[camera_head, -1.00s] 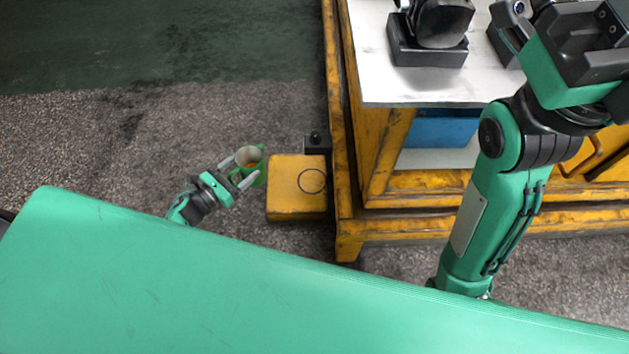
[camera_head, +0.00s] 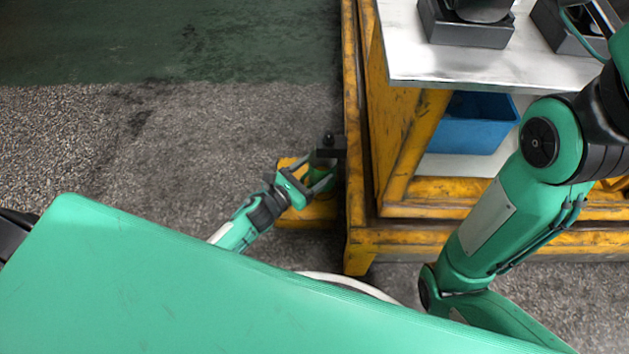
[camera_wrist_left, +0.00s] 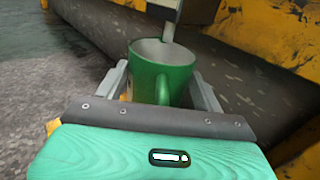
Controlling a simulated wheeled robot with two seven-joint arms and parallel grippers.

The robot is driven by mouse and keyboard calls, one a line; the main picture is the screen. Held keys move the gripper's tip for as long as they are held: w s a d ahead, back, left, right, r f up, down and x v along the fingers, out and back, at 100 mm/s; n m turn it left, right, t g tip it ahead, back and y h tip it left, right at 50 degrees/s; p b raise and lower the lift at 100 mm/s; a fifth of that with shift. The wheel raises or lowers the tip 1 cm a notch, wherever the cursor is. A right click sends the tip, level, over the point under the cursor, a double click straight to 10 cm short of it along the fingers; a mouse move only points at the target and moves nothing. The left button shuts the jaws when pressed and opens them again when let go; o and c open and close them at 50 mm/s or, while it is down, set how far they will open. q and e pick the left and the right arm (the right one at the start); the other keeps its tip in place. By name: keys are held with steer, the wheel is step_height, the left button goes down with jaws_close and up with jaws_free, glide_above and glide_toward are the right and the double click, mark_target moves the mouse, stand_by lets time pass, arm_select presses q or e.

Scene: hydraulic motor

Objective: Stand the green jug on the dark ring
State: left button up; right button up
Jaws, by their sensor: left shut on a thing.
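The green jug (camera_wrist_left: 160,72) is upright between the fingers of my left gripper in the left wrist view, its handle facing the wrist. In the head view the jug (camera_head: 317,177) is mostly covered by the left gripper (camera_head: 319,180), which is shut on it. The jug is over the yellow block (camera_head: 309,216); whether it touches the block cannot be told. The dark ring is hidden behind the gripper and jug. My right arm shows at the right, but its gripper is out of view.
A dark bracket with a round knob (camera_head: 328,141) sticks out from the yellow frame (camera_head: 352,100) by the jug. In the wrist view a grey spout (camera_wrist_left: 170,30) hangs at the jug's mouth. A blue bin (camera_head: 470,125) sits under the bench. Floor left of the block is clear.

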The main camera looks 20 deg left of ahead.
mark_target(312, 180)
arm_select(q)
steer(key=shift+d+f+b, duration=0.15)
steer(key=shift+f+b, duration=1.35)
steer(key=shift+f, duration=0.4)
steer(key=o, duration=1.2)
steer(key=shift+o, duration=0.2)
